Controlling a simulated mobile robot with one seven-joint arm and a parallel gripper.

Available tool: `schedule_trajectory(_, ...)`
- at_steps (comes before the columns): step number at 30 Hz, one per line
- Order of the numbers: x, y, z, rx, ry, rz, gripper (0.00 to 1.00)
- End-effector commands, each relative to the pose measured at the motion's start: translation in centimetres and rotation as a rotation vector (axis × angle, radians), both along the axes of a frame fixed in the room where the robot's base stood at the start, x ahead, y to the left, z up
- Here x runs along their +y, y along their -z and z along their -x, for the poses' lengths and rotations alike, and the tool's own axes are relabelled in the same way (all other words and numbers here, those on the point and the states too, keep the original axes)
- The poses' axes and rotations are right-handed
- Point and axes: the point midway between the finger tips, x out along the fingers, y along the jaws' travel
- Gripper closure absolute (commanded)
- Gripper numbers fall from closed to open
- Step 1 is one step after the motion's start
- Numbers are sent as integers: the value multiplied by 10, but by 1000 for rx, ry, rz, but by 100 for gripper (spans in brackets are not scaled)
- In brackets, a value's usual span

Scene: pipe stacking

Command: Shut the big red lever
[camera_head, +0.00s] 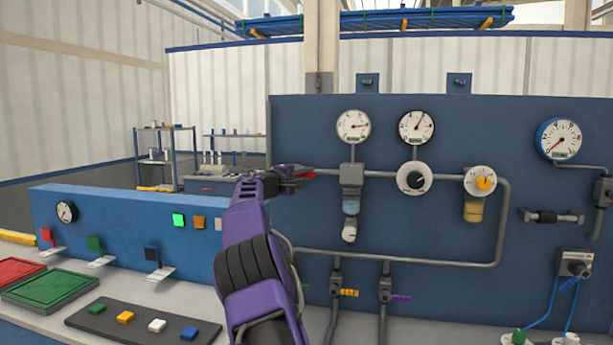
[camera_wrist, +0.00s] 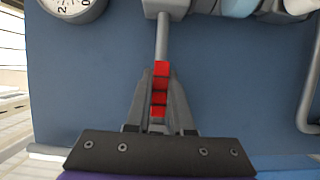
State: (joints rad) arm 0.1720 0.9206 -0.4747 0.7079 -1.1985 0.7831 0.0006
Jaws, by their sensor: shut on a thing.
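The big red lever (camera_wrist: 160,70) sits on a grey pipe (camera_wrist: 162,40) on the blue panel, and in the wrist view it shows between my two fingers. In the head view only a small red part of the lever (camera_head: 309,174) shows past my fingertips, at the panel's left side. My gripper (camera_head: 296,172) is shut on the red lever, and its fingers also show on both sides of it in the wrist view (camera_wrist: 159,100). The lever's full shape and angle are partly hidden by the fingers.
A grey filter unit (camera_head: 351,175) and round gauges (camera_head: 353,126) are right of the lever. Pipe valves with a yellow handle (camera_head: 349,293) and a purple handle (camera_head: 400,297) are lower. A blue console (camera_head: 120,215) stands left, with coloured blocks in front.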

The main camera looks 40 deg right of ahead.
Motion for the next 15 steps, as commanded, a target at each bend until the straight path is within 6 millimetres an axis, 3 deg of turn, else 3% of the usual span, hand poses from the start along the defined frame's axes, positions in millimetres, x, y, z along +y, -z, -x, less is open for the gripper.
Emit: schedule_trajectory(15, 0, 1, 0, -23, 0, -19, 100)
